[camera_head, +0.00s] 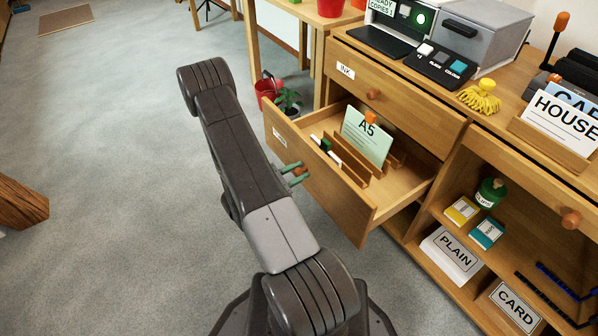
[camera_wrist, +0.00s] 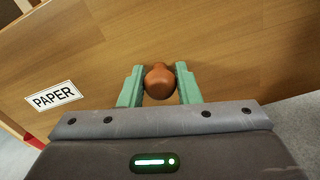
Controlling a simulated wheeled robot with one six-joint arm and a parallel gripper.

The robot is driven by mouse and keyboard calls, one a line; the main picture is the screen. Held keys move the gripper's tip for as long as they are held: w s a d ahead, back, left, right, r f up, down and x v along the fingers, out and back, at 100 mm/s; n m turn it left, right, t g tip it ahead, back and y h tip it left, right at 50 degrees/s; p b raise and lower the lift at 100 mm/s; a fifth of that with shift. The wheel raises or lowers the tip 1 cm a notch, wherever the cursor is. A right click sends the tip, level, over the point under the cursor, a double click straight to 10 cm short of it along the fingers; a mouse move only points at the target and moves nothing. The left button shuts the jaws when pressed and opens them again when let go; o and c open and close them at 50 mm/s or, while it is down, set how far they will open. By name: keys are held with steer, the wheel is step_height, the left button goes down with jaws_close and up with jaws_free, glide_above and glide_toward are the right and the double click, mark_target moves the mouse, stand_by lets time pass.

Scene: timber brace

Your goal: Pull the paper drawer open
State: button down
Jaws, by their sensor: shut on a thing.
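The paper drawer (camera_head: 335,196) stands pulled out from the wooden cabinet in the head view, its inside open to sight. Its front also fills much of the wrist view (camera_wrist: 215,45), with a white PAPER label (camera_wrist: 54,96) at the left. My gripper (camera_head: 297,174) is at the drawer front, its green fingers on either side of the round brown knob. In the wrist view my gripper (camera_wrist: 160,82) is shut on the knob (camera_wrist: 159,81). The drawer holds a green A5 pack (camera_head: 367,136) and wooden dividers.
The INK drawer (camera_head: 395,95) above is closed. An open shelf at the right holds PLAIN paper (camera_head: 452,256), CARD (camera_head: 515,308) and small boxes. A red bucket (camera_head: 267,90) and a plant stand behind the drawer.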

steer(key=c, duration=1.1)
jaws_free()
steer(key=p+v, duration=0.2)
steer(key=v, duration=1.1)
steer(key=shift+s+a+p, duration=0.25)
steer(key=shift+p, duration=0.05)
steer(key=b+x, duration=0.2)
steer(key=x, duration=1)
steer(key=shift+b+x, duration=0.3)
steer(key=shift+x, duration=0.6)
